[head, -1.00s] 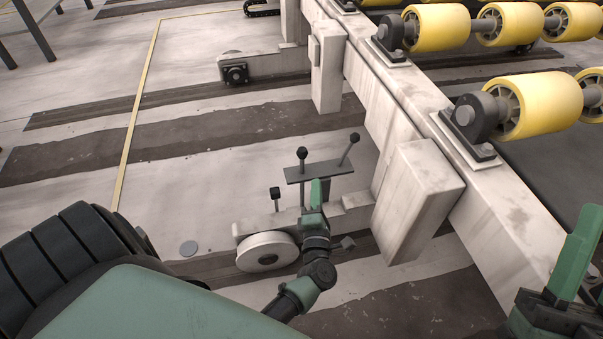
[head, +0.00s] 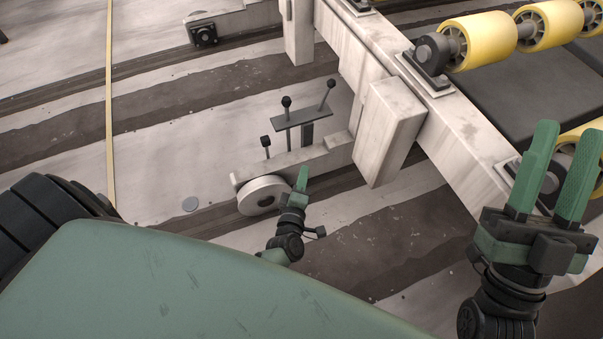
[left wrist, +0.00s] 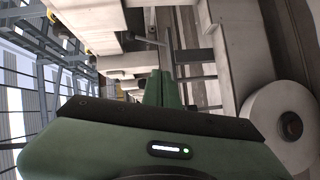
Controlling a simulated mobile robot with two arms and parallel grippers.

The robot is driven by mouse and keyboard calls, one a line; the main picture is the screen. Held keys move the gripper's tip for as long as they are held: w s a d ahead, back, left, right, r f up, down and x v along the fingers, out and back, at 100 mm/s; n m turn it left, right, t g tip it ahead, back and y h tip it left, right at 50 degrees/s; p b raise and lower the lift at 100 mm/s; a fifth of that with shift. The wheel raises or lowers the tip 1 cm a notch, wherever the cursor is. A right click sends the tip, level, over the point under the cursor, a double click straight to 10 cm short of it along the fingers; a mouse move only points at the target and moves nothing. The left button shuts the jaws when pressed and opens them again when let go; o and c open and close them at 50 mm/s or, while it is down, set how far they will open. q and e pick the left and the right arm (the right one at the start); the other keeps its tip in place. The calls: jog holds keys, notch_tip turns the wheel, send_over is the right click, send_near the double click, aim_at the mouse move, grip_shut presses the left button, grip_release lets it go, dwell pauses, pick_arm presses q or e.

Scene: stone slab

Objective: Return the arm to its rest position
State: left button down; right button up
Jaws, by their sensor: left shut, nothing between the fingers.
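My left gripper (head: 302,180) is low in the middle of the head view, with its green fingers together and nothing between them. It also shows from behind in the left wrist view (left wrist: 158,88). It stands in front of a lever stand (head: 302,120) with black-knobbed levers, apart from it as far as I can tell. A pale round wheel (head: 264,194) is just left of the gripper and shows at the right of the left wrist view (left wrist: 284,124). My right gripper (head: 555,172) is raised at the right of the head view, its two green fingers apart and empty.
A pale conveyor frame (head: 450,135) with yellow rollers (head: 480,38) runs along the right, with a blocky post (head: 390,130) near my left gripper. A yellow line (head: 109,100) marks the floor at left. The floor between is mostly clear.

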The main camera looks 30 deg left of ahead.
dwell(0.5)
